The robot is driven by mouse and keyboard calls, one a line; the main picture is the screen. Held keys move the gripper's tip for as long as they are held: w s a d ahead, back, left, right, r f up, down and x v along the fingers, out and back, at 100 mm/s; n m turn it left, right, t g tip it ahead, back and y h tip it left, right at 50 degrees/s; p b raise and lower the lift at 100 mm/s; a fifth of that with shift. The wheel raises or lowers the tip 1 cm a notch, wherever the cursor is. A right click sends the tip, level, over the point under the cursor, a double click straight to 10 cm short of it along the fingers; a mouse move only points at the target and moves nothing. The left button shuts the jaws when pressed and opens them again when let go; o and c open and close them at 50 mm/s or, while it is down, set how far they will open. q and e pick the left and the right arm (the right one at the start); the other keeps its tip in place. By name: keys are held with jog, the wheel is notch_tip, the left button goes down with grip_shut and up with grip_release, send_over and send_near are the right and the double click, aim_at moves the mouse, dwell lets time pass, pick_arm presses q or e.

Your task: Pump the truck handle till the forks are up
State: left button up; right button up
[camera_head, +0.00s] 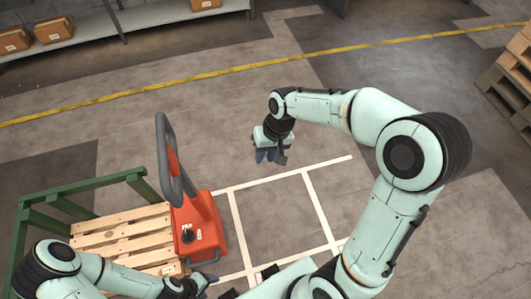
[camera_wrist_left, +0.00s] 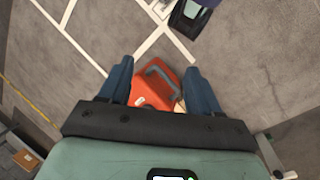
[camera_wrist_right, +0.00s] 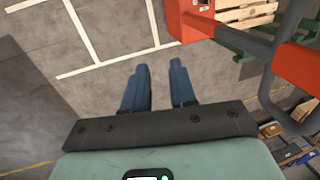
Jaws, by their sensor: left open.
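The orange pallet truck (camera_head: 200,232) stands at the lower left, with its grey loop handle (camera_head: 166,150) tilted up and away. Its forks are hidden under the wooden pallet (camera_head: 125,236). My left gripper (camera_head: 207,281) is open and empty beside the truck's near side. In the left wrist view the truck (camera_wrist_left: 150,93) shows between the spread fingers, apart from them. My right gripper (camera_head: 266,156) is open and empty, in the air to the right of the handle. In the right wrist view the handle (camera_wrist_right: 266,85) is at the right, clear of the fingers.
A green frame (camera_head: 85,190) surrounds part of the pallet. White lines mark the floor right of the truck, which is mostly clear. A shelf (camera_head: 150,14) with cardboard boxes is at the back, and stacked pallets (camera_head: 510,80) stand at the far right.

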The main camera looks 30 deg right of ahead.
grip_shut()
pick_arm(q)
jog(key=c, duration=1.2)
jog(key=shift+w+f, duration=0.1)
grip_shut()
jog(key=w+a+r+n+g+h, duration=0.15)
jog(key=w+n, duration=0.35)
jog(key=w, duration=0.7)
jog(key=w+a+r+n+t+h, duration=0.1)
jog(key=w+n+h, duration=0.25)
jog(key=w, duration=0.85)
jog(key=w+a+r+n+h, duration=0.2)
jog(key=w+r+n+h, duration=0.15)
jog(key=w+r, duration=0.75)
jog(key=a+r+g+h, duration=0.1)
jog(key=a+r, duration=0.1)
jog(key=r, duration=0.6)
jog(key=a+r+g+h, duration=0.1)
jog(key=a+r, duration=0.2)
jog(key=r, duration=0.5)
jog(key=s+r+x, duration=0.1)
jog(key=x, duration=1.3)
jog(key=shift+d+m, duration=0.2)
jog(key=shift+m, duration=0.1)
